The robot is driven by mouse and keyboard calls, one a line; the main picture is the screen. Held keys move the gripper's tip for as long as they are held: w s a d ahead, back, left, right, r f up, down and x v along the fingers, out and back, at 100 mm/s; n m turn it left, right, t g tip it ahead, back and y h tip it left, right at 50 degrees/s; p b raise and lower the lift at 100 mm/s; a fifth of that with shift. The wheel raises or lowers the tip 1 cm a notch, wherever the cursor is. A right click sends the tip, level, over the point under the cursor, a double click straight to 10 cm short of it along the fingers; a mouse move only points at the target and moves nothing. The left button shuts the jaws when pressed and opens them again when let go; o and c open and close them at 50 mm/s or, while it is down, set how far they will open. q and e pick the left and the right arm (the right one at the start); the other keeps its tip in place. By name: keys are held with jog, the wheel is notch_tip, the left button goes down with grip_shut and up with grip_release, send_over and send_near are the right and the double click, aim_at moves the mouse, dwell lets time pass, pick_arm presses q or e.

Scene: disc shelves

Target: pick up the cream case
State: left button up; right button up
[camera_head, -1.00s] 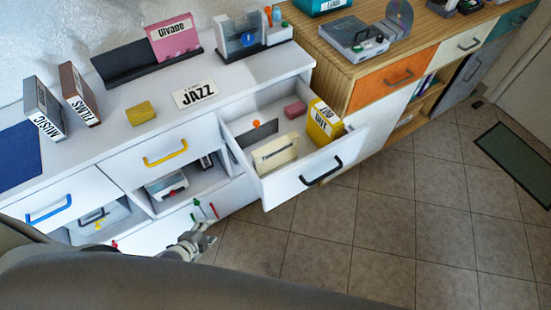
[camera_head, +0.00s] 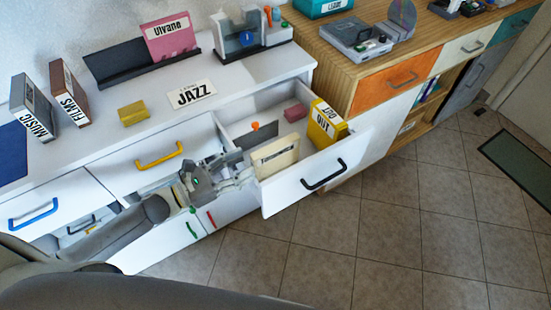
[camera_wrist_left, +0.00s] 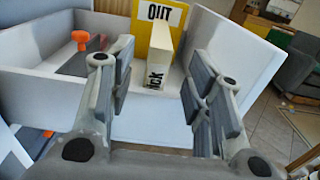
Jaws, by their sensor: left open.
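The cream case (camera_head: 276,157) stands upright in the open white drawer (camera_head: 297,187), near its left front corner. In the left wrist view the cream case (camera_wrist_left: 160,55) shows its end with black lettering, between and beyond my two fingers. My left gripper (camera_head: 243,172) is open, just left of the cream case in the head view. In the left wrist view its open fingers (camera_wrist_left: 161,90) point into the drawer, with nothing between the fingertips that I can tell is gripped. My right gripper is not in view.
A yellow case (camera_head: 326,122) stands in the drawer's right part, behind the cream case in the wrist view. The drawer's black handle (camera_head: 324,175) faces the clear tiled floor.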

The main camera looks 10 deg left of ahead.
aim_at(271, 151)
pick_arm(q)
jog(key=p+x, duration=0.1)
jog(key=x, duration=0.8)
jog(key=shift+w+d, duration=0.15)
jog(key=shift+w, duration=0.1)
jog(key=shift+c, duration=0.2)
grip_shut()
